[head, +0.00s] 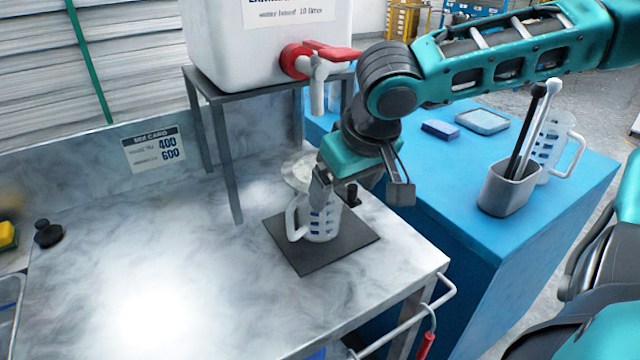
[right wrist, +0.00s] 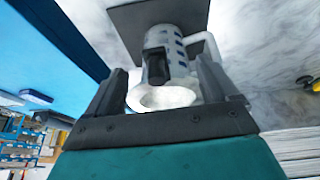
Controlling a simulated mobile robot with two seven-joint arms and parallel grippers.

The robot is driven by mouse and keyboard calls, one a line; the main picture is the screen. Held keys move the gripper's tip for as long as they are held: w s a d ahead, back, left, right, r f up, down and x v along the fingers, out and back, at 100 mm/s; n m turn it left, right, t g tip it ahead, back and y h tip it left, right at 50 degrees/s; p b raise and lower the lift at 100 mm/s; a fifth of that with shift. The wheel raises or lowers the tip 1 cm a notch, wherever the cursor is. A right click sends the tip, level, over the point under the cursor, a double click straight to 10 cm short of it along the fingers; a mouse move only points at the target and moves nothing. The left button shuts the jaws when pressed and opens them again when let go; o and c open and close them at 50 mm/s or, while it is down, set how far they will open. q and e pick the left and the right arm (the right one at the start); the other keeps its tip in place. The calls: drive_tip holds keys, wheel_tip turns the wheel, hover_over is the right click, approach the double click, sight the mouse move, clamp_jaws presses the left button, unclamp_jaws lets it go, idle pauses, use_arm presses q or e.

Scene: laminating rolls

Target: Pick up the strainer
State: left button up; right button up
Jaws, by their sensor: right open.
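A white, round-rimmed piece that looks like the strainer (head: 298,170) shows in the head view, partly behind my right gripper (head: 360,190) and above the back of a white measuring jug (head: 322,224). In the right wrist view the strainer (right wrist: 163,98) lies between the two open fingers of my right gripper (right wrist: 165,88), with the jug (right wrist: 178,45) beyond it. I cannot tell whether the fingers touch it, or what it rests on. My left gripper is not in view.
The jug stands on a dark square mat (head: 305,258) on the marbled bench. A white tank (head: 225,45) with a red tap (head: 298,60) stands on a metal frame close behind. A blue table (head: 440,195) at right holds a grey cup (head: 505,192) with tools. The bench's front left is clear.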

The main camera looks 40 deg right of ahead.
drive_tip(key=shift+x, duration=0.85)
clamp_jaws()
